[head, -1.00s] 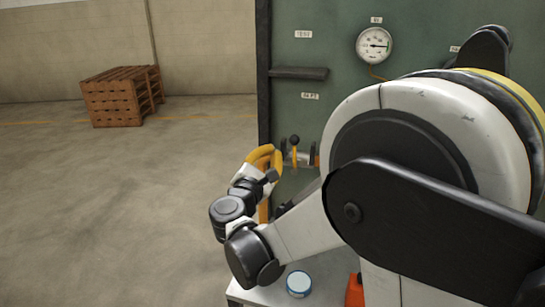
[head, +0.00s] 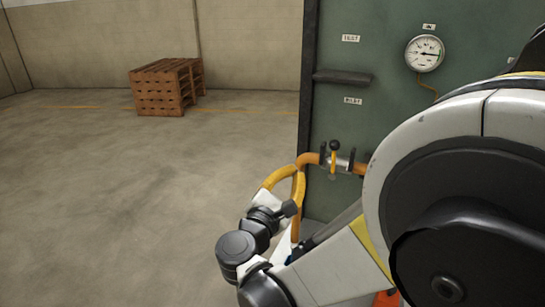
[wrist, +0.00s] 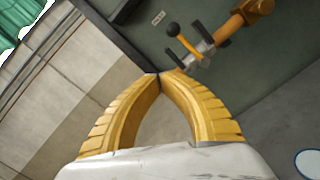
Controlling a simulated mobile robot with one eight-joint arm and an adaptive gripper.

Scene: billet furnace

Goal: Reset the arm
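My gripper has curved, ribbed yellow fingers on a pale wrist. In the wrist view the gripper (wrist: 160,75) has its two fingertips meeting, with an empty gap behind them and nothing held. In the head view the gripper (head: 299,171) is at lower centre, in front of the left edge of the green panel. There it overlaps an orange pipe (head: 309,160) in the picture; I cannot tell how far apart they are. My arm is bent, its large white and black joint filling the lower right of the head view.
The green panel (head: 385,110) carries a round gauge (head: 425,54), a dark shelf (head: 343,78) and a valve with a yellow, black-knobbed lever (head: 334,152). A white round tin with a blue rim (wrist: 309,163) shows partly in the wrist view. Stacked wooden pallets (head: 163,88) stand far left. Open floor lies left.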

